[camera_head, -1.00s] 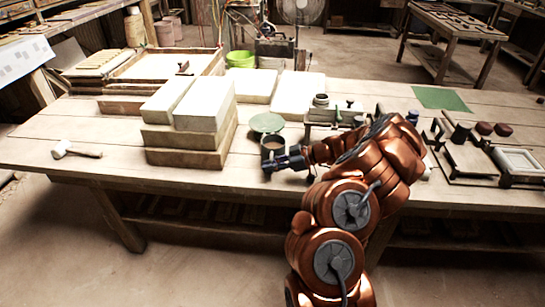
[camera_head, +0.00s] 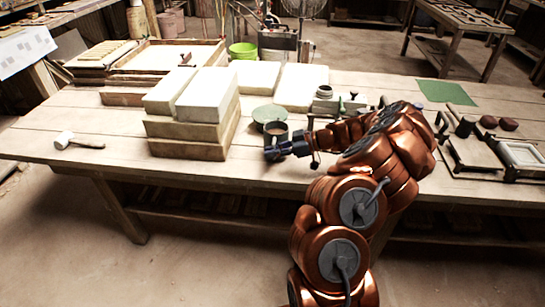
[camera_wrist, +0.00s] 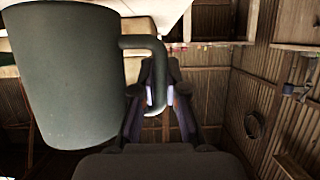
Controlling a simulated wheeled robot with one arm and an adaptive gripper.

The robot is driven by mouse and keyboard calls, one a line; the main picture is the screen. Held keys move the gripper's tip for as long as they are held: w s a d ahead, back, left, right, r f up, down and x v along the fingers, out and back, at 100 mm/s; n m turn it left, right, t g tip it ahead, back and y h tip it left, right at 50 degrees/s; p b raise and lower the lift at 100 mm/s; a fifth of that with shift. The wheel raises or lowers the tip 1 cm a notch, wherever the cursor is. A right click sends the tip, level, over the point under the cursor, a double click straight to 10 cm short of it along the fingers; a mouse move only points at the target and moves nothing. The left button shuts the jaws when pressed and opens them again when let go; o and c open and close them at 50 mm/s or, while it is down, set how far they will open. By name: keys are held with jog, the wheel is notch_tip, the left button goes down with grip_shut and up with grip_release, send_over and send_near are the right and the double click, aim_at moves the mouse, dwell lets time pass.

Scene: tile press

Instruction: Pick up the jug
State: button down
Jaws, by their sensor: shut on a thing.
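The jug (camera_head: 276,130) is a dark grey-green cylinder near the middle of the table, seen small and partly covered by my gripper (camera_head: 278,152) in the head view. In the wrist view the jug (camera_wrist: 70,75) fills the left side, with its looped handle (camera_wrist: 148,43) reaching right. My gripper (camera_wrist: 160,66) is shut on that handle, which passes between the fingers. The jug looks about upright in the head view. Whether its base touches the table is hard to tell.
A round green disc (camera_head: 269,113) lies just behind the jug. Pale blocks on boards (camera_head: 190,130) stand to its left. Small tools and a jar (camera_head: 324,93) are behind and right. A mallet (camera_head: 78,142) lies far left. The table front left of my gripper is clear.

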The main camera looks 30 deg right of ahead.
jog(key=shift+r, duration=0.5)
jog(key=shift+s+a+r, duration=0.15)
jog(key=shift+s, duration=0.05)
jog(key=s+a+r+b, duration=0.1)
jog(key=s+a+b, duration=0.2)
jog(key=s+a, duration=0.7)
jog(key=shift+s+a+r, duration=0.15)
jog(key=shift+s+a, duration=0.05)
jog(key=shift+a, duration=0.55)
